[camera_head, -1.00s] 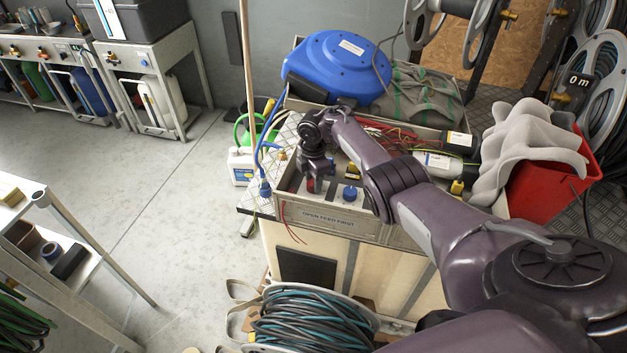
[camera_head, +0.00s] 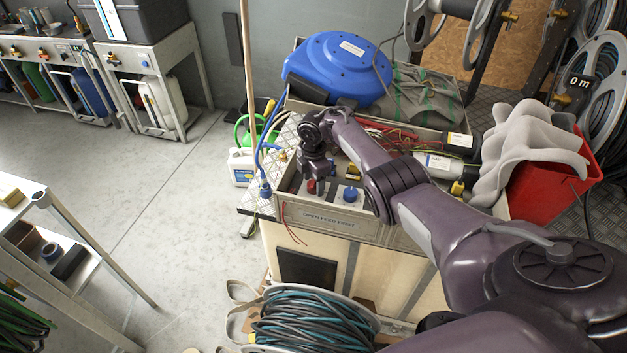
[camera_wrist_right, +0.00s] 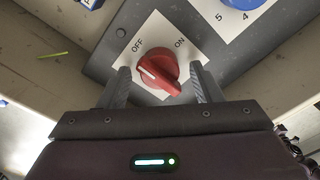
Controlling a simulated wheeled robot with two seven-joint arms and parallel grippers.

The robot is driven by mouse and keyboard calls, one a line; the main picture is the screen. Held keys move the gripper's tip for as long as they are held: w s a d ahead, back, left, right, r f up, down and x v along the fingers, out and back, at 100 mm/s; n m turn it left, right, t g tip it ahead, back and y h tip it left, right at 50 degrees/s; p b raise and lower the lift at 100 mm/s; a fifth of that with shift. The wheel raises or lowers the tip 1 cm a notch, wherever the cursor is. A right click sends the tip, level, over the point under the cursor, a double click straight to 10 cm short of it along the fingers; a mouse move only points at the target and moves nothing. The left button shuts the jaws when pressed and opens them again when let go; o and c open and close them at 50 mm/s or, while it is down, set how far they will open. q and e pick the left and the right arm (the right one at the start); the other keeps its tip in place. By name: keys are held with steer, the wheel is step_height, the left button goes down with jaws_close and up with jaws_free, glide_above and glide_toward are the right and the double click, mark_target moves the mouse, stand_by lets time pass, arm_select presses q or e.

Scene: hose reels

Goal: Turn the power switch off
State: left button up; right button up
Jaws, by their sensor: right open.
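The power switch is a red rotary knob (camera_wrist_right: 157,70) on a grey panel with a white plate marked OFF and ON. A white line shows on the knob's left part, below the word OFF. My right gripper (camera_wrist_right: 160,68) is open, with one finger on each side of the knob. Small gaps show between the fingers and the knob. In the head view, my right gripper (camera_head: 314,182) points down at the panel, and the red knob (camera_head: 311,187) is partly hidden by it. My left gripper is out of view.
A blue knob (camera_head: 350,194) sits just right of the switch on the same panel. A tray front wall marked OPEN FEED FIRST (camera_head: 328,221) borders the panel. Cables and bottles lie behind; a blue hose reel (camera_head: 335,68) stands at the back.

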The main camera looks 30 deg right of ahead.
step_height(320, 180, up, 8)
steer(key=shift+f+p, duration=0.15)
steer(key=shift+p, duration=0.85)
